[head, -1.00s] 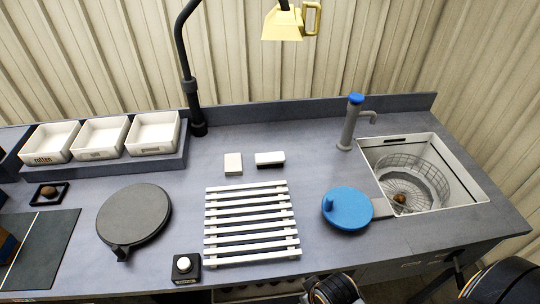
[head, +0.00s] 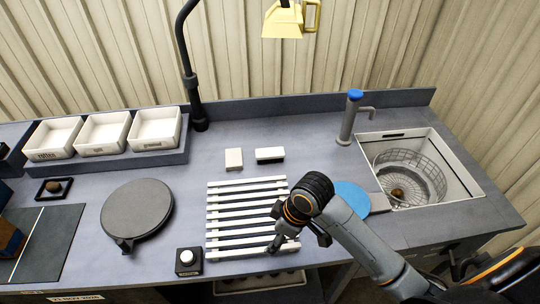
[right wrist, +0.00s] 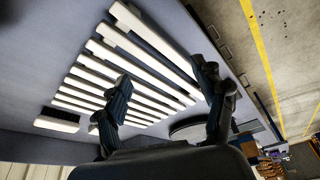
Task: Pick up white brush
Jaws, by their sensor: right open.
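The white brush (head: 270,155), a small white block with a dark underside, lies on the grey worktop behind the slatted rack. It also shows in the right wrist view (right wrist: 57,119) at the left, dark bristle side visible. A plain white block (head: 233,158) lies just left of it in the head view. My right gripper (head: 298,241) is open and empty above the front right part of the white slatted rack (head: 240,204), apart from the brush. In the right wrist view its two fingers (right wrist: 165,82) are spread over the slats. My left gripper is not in view.
A blue round lid (head: 352,197) is partly hidden behind my right arm. A sink (head: 455,165) with a wire basket and a tap (head: 348,122) are at the right.

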